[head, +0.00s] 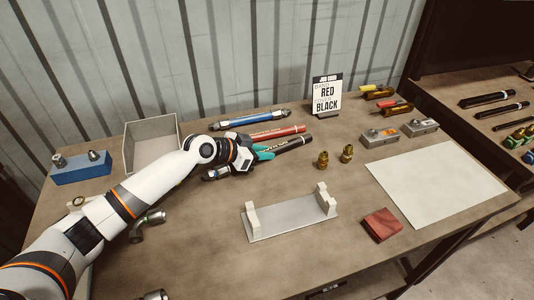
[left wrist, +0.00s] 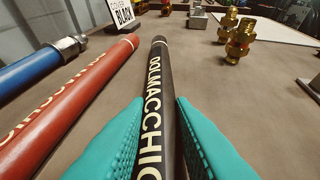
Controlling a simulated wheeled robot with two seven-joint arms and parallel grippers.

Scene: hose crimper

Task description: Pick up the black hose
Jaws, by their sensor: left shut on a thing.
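The black hose (head: 294,143) lies on the table, nearest the front of a group of hoses. In the left wrist view the black hose (left wrist: 158,75) runs away from me between two teal fingers, its far end free. My left gripper (head: 265,153) is shut on the black hose, with a finger against each side of it; it also shows in the left wrist view (left wrist: 158,140). The red hose (head: 276,133) lies just behind the black one, apart from it, and shows to its left in the left wrist view (left wrist: 75,95). My right gripper is not in view.
A blue hose (head: 250,119) lies behind the red one. A sign (head: 327,93) reading red and black stands at the back. Brass fittings (head: 347,153), a grey cradle (head: 290,218), a red block (head: 382,224) and a white sheet (head: 435,183) lie right. A grey bin (head: 130,150) stands left.

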